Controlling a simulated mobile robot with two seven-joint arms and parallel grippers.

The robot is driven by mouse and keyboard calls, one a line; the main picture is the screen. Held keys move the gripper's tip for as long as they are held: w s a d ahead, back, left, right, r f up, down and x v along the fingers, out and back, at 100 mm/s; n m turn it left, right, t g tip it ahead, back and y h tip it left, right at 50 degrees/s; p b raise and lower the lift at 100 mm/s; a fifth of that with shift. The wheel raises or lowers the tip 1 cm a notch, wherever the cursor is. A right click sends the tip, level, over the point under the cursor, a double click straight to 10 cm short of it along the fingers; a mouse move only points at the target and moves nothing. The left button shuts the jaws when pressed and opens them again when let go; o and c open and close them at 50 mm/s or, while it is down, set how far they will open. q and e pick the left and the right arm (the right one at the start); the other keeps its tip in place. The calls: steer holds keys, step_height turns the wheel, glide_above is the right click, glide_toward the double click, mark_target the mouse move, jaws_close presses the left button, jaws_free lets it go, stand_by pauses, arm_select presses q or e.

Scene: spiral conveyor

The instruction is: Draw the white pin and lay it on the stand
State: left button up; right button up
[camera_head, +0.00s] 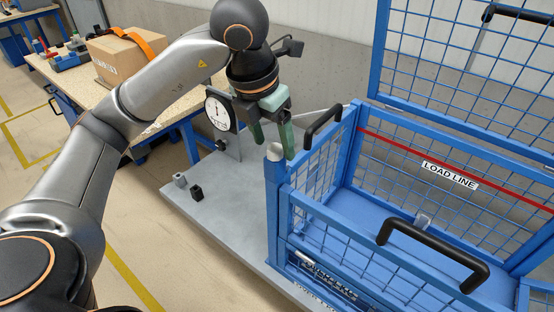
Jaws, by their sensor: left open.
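The white pin (275,152) stands in the top of the blue corner post (277,200) of the mesh cage; only its light upper end shows. My left gripper (273,146) points down, open, with its green fingers on either side of the pin's top. I cannot tell whether they touch it. Two small blocks, one grey (180,180) and one dark (196,193), sit on the grey platform (215,225) left of the post; they may be the stand. My right gripper is not in view.
A round dial gauge (218,114) stands on the platform behind the blocks. The blue cage has black handles (435,256) and a "LOAD LINE" label (450,175). A workbench (75,75) with a cardboard box (128,58) is at the back left. The platform's front is clear.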

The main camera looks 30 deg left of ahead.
mark_target(278, 158)
arm_select(q)
steer(key=shift+x, duration=2.8)
steer(key=shift+c, duration=0.2)
jaws_close()
steer(key=shift+o, duration=0.2)
jaws_free()
